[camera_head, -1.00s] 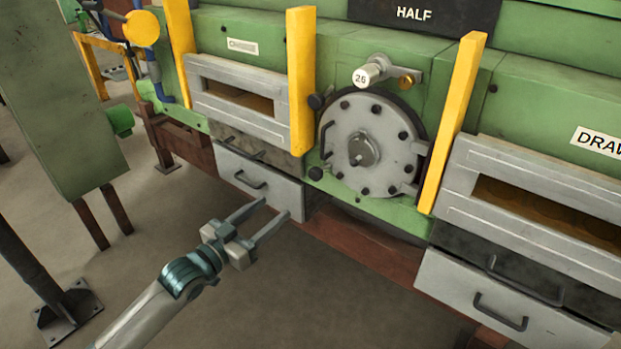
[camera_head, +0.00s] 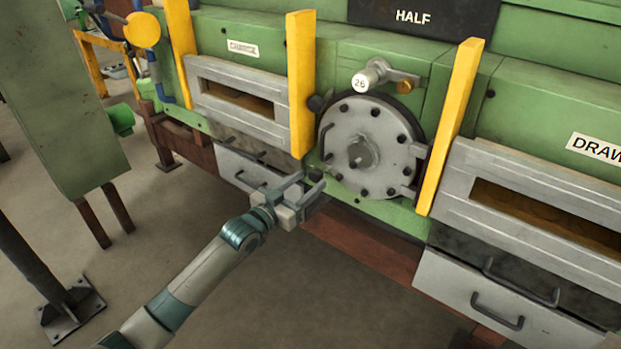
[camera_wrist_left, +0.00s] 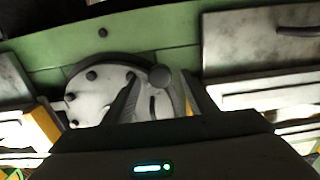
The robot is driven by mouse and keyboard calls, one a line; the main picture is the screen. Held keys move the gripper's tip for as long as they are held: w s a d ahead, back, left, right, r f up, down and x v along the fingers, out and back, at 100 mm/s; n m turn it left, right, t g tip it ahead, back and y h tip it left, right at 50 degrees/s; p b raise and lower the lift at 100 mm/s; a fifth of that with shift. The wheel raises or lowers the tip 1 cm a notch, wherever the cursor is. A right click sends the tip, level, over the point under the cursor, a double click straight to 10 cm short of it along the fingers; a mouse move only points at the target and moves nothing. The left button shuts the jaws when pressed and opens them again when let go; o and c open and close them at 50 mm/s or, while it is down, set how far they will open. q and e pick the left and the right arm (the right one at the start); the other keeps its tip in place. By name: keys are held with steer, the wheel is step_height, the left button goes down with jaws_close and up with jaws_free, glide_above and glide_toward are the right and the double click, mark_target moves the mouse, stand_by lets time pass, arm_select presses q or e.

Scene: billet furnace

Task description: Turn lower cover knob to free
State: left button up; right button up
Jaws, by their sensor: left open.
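The round grey cover (camera_head: 385,125) with its ring of dark bolts is shut against the green furnace front in the head view. A dark upper knob (camera_head: 316,103) sits at its left edge. The lower cover knob is largely hidden by my fingers in the head view. In the left wrist view it shows as a dark round knob (camera_wrist_left: 160,77) at the cover's rim, between my two fingers. My left gripper (camera_head: 312,180) is open, with its fingertips close to the knob. I cannot tell whether they touch it. My right gripper is out of view.
Yellow uprights (camera_head: 301,85) and (camera_head: 452,125) stand out on both sides of the cover. Grey drawers with handles lie low at left (camera_head: 232,168) and right (camera_head: 450,290). The floor in front is clear.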

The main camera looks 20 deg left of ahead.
arm_select(q)
steer(key=shift+x, duration=1)
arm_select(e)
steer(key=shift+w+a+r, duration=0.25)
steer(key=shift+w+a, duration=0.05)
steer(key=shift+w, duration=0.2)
arm_select(q)
steer(key=shift+c, duration=0.7)
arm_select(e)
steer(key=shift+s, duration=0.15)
arm_select(q)
steer(key=c, duration=0.9)
steer(key=shift+c, duration=0.2)
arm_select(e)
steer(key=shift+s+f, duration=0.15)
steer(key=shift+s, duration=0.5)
